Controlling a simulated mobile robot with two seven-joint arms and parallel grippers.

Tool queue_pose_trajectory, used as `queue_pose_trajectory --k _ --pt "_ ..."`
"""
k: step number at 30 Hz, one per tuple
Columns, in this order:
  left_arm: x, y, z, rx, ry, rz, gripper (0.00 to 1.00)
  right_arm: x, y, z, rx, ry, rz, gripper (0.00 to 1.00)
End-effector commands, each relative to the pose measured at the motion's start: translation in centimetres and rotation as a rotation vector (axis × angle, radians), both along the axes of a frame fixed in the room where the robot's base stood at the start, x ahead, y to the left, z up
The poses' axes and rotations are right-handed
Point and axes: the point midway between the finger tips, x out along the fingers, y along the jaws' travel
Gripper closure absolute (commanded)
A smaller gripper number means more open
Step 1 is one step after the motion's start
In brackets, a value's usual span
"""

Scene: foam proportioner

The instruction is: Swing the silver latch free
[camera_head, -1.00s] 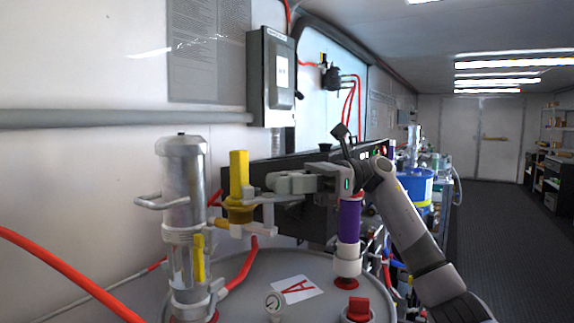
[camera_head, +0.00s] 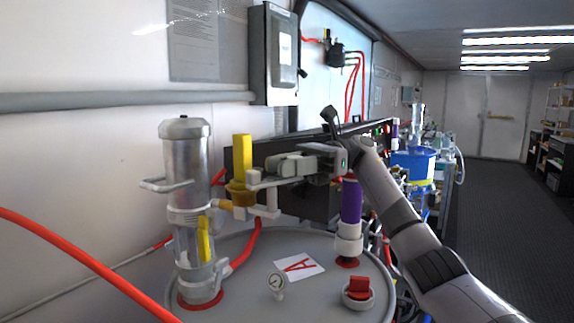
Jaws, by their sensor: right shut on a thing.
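A silver bar (camera_head: 163,185) sticks out to the left from the upright silver cylinder (camera_head: 185,150); it is the most latch-like silver part I can make out. To its right stands a yellow handle (camera_head: 242,155) on a yellow collar, upright. My right gripper (camera_head: 256,180) reaches in from the right, with its fingers at the lower part of the yellow handle. It looks shut on the yellow handle, though the fingers and pale fittings overlap and hide the exact contact. It is apart from the silver bar. My left gripper is not in view.
A red hose (camera_head: 90,262) crosses at lower left. The aisle floor (camera_head: 490,220) at right is clear.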

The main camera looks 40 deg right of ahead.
Motion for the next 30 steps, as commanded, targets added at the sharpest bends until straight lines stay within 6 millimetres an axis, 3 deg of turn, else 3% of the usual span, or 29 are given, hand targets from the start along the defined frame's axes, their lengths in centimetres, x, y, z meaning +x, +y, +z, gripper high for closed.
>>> queue_pose_trajectory --k 3,4,6,17,30 --pt "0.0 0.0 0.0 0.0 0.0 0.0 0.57 0.0 0.0 -0.1 -0.002 0.001 0.0 1.0" --pt "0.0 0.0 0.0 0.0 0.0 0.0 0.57 0.0 0.0 -0.1 -0.002 0.001 0.0 0.63" --pt "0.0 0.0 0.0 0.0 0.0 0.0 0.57 0.0 0.0 -0.1 -0.002 0.001 0.0 0.49" --pt "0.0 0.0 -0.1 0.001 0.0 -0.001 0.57 0.0 -0.3 0.0 -0.001 0.001 -0.002 0.49" --pt "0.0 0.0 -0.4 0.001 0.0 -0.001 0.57 -0.5 -4.9 0.1 0.001 0.001 -0.004 0.49"
